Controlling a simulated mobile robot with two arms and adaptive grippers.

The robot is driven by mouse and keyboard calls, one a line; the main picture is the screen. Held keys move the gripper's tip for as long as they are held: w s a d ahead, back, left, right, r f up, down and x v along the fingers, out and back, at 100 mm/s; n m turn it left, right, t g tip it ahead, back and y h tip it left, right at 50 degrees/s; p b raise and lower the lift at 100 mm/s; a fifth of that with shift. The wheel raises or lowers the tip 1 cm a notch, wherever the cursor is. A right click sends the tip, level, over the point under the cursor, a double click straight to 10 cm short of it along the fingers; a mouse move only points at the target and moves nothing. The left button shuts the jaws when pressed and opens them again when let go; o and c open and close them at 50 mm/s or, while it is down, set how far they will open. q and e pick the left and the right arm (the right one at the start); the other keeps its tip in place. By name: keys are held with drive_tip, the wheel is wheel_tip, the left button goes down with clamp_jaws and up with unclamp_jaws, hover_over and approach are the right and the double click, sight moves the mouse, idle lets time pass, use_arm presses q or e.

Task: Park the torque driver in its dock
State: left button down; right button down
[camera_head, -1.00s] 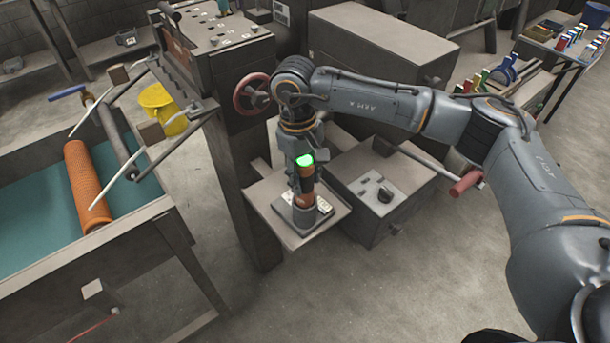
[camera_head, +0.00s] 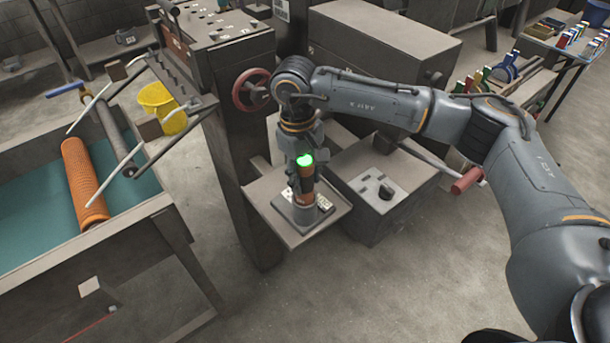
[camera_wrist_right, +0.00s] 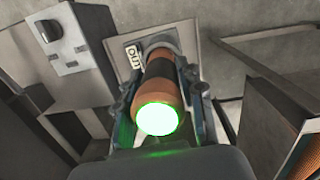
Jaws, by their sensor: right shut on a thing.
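The torque driver (camera_head: 307,190) is an orange and dark cylinder with a glowing green end. It stands upright with its lower end in the grey dock (camera_head: 304,215), a round collar on a square base on a small shelf. My right gripper (camera_head: 302,178) is above the dock, shut on the driver's body. In the right wrist view the driver (camera_wrist_right: 160,92) lies between both fingers of the right gripper (camera_wrist_right: 163,88), green end toward the camera. Its far end meets the dock's collar (camera_wrist_right: 159,46); how deep it sits is hidden. My left gripper is not in view.
The shelf (camera_head: 270,212) juts from a machine column with a red handwheel (camera_head: 251,90). A grey box with a black knob (camera_head: 386,191) stands right of the shelf. At left, a bench trough holds an orange mesh tube (camera_head: 84,182). A yellow bucket (camera_head: 160,105) stands behind.

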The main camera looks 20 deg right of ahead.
drive_tip(key=shift+f+b, duration=0.25)
drive_tip(key=shift+b, duration=0.05)
drive_tip(key=c, duration=0.7)
unclamp_jaws()
drive_tip(key=shift+c, duration=0.2)
drive_tip(key=r, duration=0.8)
drive_tip(key=w+r, duration=0.1)
drive_tip(key=r, duration=0.3)
drive_tip(key=shift+a, duration=0.35)
